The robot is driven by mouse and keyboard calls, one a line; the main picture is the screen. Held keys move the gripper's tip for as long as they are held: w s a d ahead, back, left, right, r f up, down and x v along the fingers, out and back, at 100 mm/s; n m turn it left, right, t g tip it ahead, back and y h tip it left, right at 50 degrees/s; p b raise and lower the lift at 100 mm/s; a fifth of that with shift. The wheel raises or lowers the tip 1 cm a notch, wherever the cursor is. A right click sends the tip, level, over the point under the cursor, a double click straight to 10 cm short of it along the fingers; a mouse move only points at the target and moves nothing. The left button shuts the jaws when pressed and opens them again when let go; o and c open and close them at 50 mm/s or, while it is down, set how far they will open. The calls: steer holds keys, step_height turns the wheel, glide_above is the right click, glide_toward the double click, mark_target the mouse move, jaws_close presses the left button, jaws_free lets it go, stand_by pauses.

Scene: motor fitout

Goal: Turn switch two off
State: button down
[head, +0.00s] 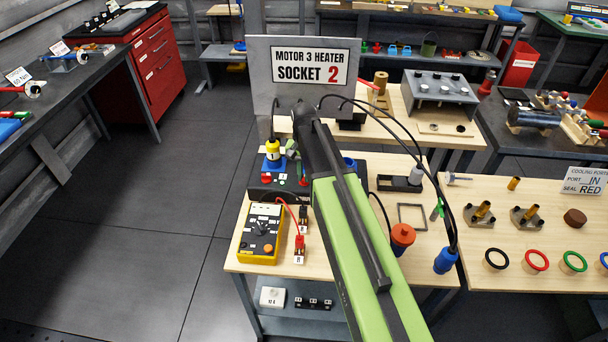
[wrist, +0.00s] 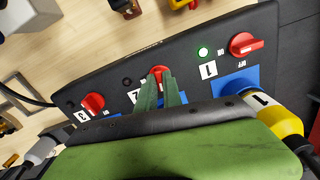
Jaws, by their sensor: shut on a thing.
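In the wrist view the black switch box (wrist: 185,65) shows a row of three red rotary switches. Switch two (wrist: 160,70) is in the middle, above the white 2 label (wrist: 136,96). My gripper (wrist: 160,80) has its green fingers shut on this knob, hiding most of it, so its pointing direction is unclear. The lamp beside it (wrist: 127,81) is dark. Switch three (wrist: 93,101) is at left. In the head view my arm covers much of the box (head: 262,187).
A yellow plug (wrist: 283,119) sits in the blue socket near switch one. In the head view a yellow multimeter (head: 262,233) stands in front of the box. A sign reading socket 2 (head: 310,66) rises behind. Black cables arch right, near an orange-capped part (head: 403,235).

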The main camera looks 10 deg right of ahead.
steer(key=shift+n, duration=0.8)
steer(key=shift+s, duration=0.1)
steer(key=c, duration=1.5)
jaws_free()
step_height(320, 180, up, 18)
steer(key=p, duration=1.7)
steer(key=shift+f, duration=0.25)
steer(key=shift+f, duration=0.1)
